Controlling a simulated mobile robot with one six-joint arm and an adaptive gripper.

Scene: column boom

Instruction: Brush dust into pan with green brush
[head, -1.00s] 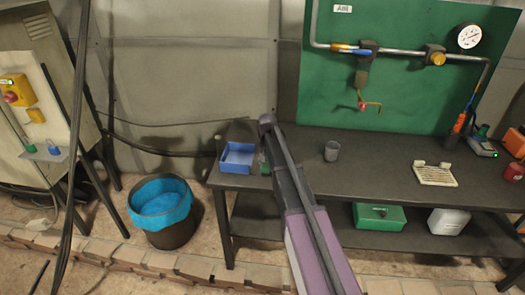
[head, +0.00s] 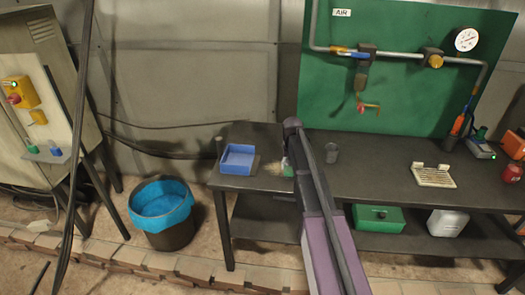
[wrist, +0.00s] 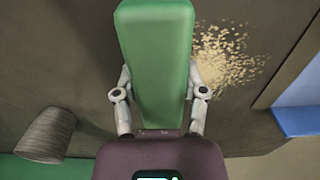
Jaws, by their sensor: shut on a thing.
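My gripper (wrist: 160,98) is shut on the green brush (wrist: 154,50), its fingers on either side of it in the wrist view. A pile of pale dust (wrist: 226,55) lies on the dark bench top, just right of the brush in that view. The blue pan (wrist: 300,120) shows at the right edge. In the head view the pan (head: 238,157) sits near the bench's left end, with the dust (head: 277,169) to its right. A bit of the green brush (head: 287,169) shows right of the dust, and my arm hides most of it. Bristle contact with the bench is hidden.
A pale slotted tray (head: 434,176) lies farther right. A bin with a blue liner (head: 161,198) stands on the floor at left.

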